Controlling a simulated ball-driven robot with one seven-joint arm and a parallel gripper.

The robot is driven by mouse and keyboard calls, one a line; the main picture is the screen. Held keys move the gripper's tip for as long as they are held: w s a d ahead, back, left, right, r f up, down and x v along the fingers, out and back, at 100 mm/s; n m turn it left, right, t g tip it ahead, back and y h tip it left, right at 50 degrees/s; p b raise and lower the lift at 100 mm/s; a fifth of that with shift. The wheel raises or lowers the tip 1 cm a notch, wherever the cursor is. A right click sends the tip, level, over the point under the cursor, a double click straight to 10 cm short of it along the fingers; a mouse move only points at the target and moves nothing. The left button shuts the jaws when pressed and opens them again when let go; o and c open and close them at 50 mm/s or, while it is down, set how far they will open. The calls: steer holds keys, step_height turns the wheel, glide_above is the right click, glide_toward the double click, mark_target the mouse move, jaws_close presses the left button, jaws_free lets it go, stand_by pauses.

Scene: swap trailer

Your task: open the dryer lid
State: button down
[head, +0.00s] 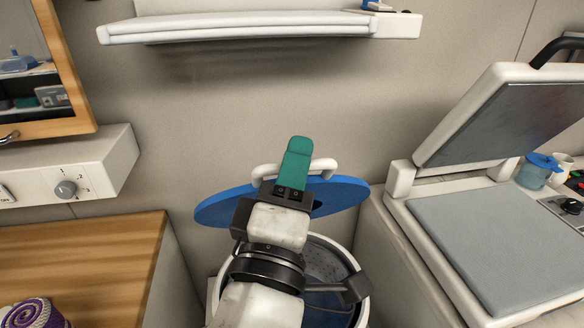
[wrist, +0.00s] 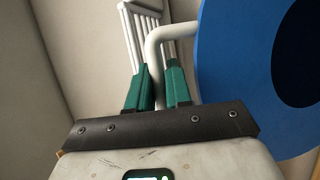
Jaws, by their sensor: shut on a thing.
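The dryer is a round white tub (head: 352,268) with a dark metal inside, low in the middle of the head view. Its blue lid (head: 228,208) is raised above the tub's opening, with a gap showing between them. A white bar handle (head: 325,166) stands on the lid. My gripper (head: 296,165), with green fingers, is at the handle and hides its middle. In the wrist view my gripper (wrist: 159,88) is shut on the white handle (wrist: 156,55), with the blue lid (wrist: 232,80) to its right.
A wooden counter (head: 90,250) is at the left, with a purple coiled thing (head: 35,315) on it. A press with a raised white lid (head: 500,110) stands at the right. A padded white shelf (head: 240,27) is on the wall above. A white rack (wrist: 145,25) shows in the wrist view.

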steer(key=b, duration=0.1)
steer(key=s+f+b, duration=0.2)
steer(key=shift+s+d+m+t+h, duration=0.1)
steer(key=shift+d+m+t+h, duration=0.2)
steer(key=shift+t, duration=0.1)
steer(key=c, duration=1.4)
jaws_free()
steer(key=shift+r, duration=0.1)
steer(key=b+v, duration=0.1)
steer(key=v, duration=1)
steer(key=shift+b, duration=0.35)
